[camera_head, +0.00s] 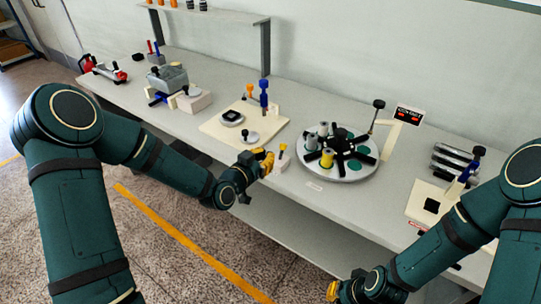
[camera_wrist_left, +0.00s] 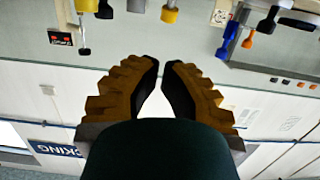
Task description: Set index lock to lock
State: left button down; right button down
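A black-knobbed lever (camera_head: 378,104) rises behind the round turntable (camera_head: 338,170), beside a small black sign with red marks (camera_head: 410,115); its text is too small to read surely. I cannot tell for sure which is the index lock. My left gripper (camera_head: 268,160) is just left of the block. In the left wrist view its fingertips (camera_wrist_left: 160,62) nearly meet, with nothing between them. My right gripper (camera_head: 332,291) is low, in front of the table; its fingers are unclear.
The turntable carries grey spools and a yellow one (camera_head: 327,158). A cream board (camera_head: 245,122) with orange and blue handles lies to its left. Grey rods (camera_head: 452,160) and another cream board (camera_head: 425,203) are at the right. Bare table shows behind the turntable.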

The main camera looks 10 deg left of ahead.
pick_arm(q)
jog(key=v, duration=0.2)
jog(key=r+v, duration=0.1)
jog(key=v, duration=0.2)
jog(key=shift+s+r, duration=0.15)
jog(key=shift+a, duration=0.1)
jog(key=s+d+f+n+g, duration=0.1)
jog(key=s+d+f+g, duration=0.2)
jog(key=f, duration=0.3)
jog(key=s+d+f+n+g, duration=0.2)
jog(key=s+f+g, duration=0.1)
jog(key=f, duration=0.4)
jog(key=s+d+f+n+g+y, duration=0.1)
jog(key=s+d+f+n+g, duration=0.1)
jog(key=s+f+g, duration=0.5)
jog(key=s+d+f, duration=0.1)
jog(key=s+f, duration=0.2)
jog(key=s, duration=0.4)
jog(key=shift+d+n+g+y, duration=0.2)
jog(key=shift+n+g+y, duration=0.1)
jog(key=shift+y, duration=0.1)
jog(key=shift+f, duration=0.1)
